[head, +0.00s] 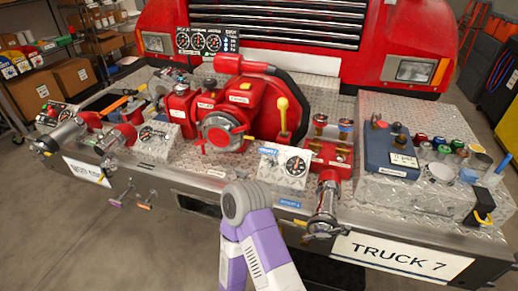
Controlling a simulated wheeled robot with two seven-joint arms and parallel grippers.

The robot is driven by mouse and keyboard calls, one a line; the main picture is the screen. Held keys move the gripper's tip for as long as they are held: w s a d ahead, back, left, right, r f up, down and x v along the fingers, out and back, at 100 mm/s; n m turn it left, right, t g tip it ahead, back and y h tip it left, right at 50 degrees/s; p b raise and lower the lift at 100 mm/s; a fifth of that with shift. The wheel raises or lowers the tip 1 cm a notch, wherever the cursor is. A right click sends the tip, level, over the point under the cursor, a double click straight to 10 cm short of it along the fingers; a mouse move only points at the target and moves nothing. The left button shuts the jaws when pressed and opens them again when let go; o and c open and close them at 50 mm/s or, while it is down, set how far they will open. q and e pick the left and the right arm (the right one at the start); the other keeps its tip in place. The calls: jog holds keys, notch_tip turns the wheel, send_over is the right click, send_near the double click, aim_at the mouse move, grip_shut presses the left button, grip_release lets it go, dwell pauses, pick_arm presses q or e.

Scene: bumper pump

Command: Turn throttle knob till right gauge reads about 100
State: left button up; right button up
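A dark panel (207,41) with several small dials stands at the back left. The right dial in its row (213,42) is too small to read. A larger round gauge (295,166) sits on a metal box at the front, right of the red pump (240,112); its value is not legible. A lever with a yellow handle (282,104) stands upright at the pump's right. I cannot tell which control is the throttle knob. A purple and grey part of my arm rises from the bottom middle, in front of the bumper. Neither gripper shows.
Red valves with a chrome outlet (326,200) stand right of the gauge box. A blue case (390,150) and several coloured caps (445,150) rest on the right deck. Another gauge box (160,136) and chrome nozzles (62,134) are at left. Floor in front is clear.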

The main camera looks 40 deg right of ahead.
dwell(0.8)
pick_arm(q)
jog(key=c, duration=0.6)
